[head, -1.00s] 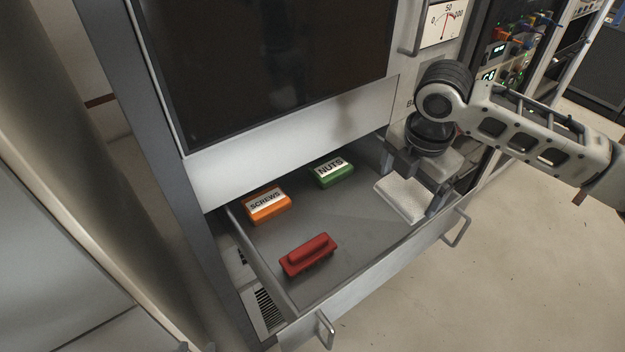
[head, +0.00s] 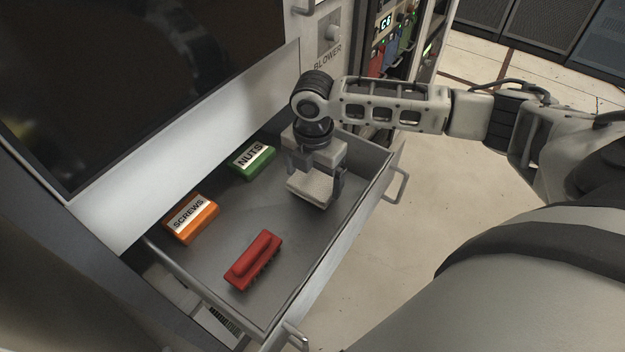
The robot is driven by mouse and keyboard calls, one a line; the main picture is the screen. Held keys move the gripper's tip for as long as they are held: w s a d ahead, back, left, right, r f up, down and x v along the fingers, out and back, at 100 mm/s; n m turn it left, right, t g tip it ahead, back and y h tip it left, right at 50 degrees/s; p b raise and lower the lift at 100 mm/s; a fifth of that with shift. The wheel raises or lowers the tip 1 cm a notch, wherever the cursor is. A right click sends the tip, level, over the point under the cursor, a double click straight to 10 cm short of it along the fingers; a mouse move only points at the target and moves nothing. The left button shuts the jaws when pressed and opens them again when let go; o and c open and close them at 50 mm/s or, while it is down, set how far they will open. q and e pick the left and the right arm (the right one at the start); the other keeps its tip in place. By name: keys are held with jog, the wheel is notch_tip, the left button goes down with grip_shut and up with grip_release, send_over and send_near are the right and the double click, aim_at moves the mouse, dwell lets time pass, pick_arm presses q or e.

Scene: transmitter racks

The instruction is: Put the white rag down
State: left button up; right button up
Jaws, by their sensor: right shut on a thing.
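The white rag (head: 309,187) is a small pale folded piece at the right part of the open drawer (head: 222,258). My right gripper (head: 315,186) points down into the drawer and is shut on the rag, with a finger at each side of it. The rag is at or just above the drawer floor; I cannot tell whether it touches. My left gripper is not in view.
The drawer also holds a green NUTS box (head: 251,161), an orange SCREWS box (head: 191,219) and a red brush-like object (head: 254,260). The drawer floor between them is clear. Drawer handles (head: 397,184) stick out at the front.

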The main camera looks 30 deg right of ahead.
aim_at(313, 181)
notch_tip(313, 181, down, 2)
jog(key=shift+f, duration=0.2)
jog(key=o, duration=0.6)
notch_tip(313, 181, up, 12)
jog(key=shift+r, duration=0.1)
dwell(0.4)
